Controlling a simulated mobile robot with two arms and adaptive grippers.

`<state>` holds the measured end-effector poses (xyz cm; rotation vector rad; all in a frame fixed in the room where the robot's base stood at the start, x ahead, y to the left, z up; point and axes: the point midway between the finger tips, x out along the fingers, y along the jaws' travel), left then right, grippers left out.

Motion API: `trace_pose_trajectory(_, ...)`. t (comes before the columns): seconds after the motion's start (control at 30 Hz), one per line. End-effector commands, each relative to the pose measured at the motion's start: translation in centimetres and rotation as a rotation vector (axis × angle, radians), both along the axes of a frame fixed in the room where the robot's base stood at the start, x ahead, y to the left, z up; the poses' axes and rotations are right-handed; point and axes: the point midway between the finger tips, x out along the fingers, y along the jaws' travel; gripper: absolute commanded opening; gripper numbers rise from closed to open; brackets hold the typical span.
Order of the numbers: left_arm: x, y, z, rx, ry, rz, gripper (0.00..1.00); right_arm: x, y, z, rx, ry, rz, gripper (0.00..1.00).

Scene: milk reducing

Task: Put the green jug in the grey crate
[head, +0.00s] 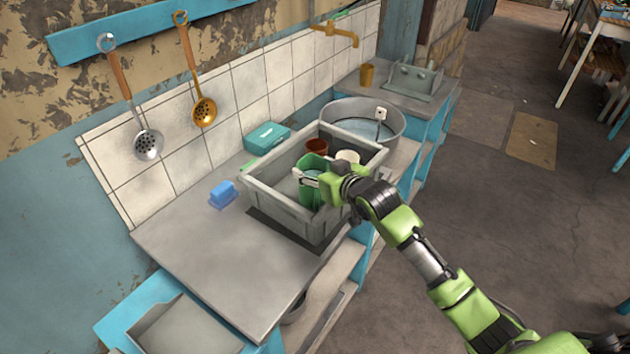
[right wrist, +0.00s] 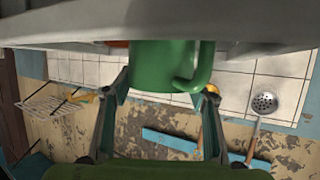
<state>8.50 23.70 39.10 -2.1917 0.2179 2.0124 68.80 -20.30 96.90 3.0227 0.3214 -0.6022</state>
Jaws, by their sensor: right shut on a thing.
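The green jug (head: 309,192) is in the grey crate (head: 277,211), within its walls at the near right part. I cannot tell whether its base touches the crate floor. My right gripper (head: 318,177) reaches in over the crate's right side and is shut on the jug. In the right wrist view, which is upside down, the jug (right wrist: 163,67) with its handle is between the two fingers (right wrist: 166,84), and the crate wall (right wrist: 60,28) hides part of it. My left gripper is not in view.
A brown pot (head: 317,147) and a white round thing (head: 347,156) are also in the crate. A metal basin (head: 393,120) stands behind it. A teal box (head: 267,137) and a blue block (head: 223,194) are to the left. The near-left counter (head: 210,260) is clear.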

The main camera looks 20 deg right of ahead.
Motion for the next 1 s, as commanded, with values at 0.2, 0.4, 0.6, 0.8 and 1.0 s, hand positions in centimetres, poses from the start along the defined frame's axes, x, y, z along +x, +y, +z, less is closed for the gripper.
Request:
trace_pose_trajectory(0.2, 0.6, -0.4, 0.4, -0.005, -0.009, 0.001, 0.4, 0.0, 0.1, -2.7, 0.003, 0.0, 0.001, 0.04)
trace_pose_trajectory(0.4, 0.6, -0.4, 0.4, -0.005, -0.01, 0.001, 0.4, 0.0, 0.1, -3.8, 0.001, -0.005, 0.001, 0.04)
trace_pose_trajectory(0.6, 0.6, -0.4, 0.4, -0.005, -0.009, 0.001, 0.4, 0.0, 0.1, -3.8, 0.001, -0.005, 0.001, 0.04)
trace_pose_trajectory(0.8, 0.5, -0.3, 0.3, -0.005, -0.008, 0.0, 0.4, 0.0, 0.0, -4.2, 0.001, -0.001, 0.001, 0.7)
trace_pose_trajectory(1.0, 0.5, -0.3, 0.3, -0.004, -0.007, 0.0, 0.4, 0.0, 0.0, -4.1, 0.001, -0.001, 0.001, 0.7)
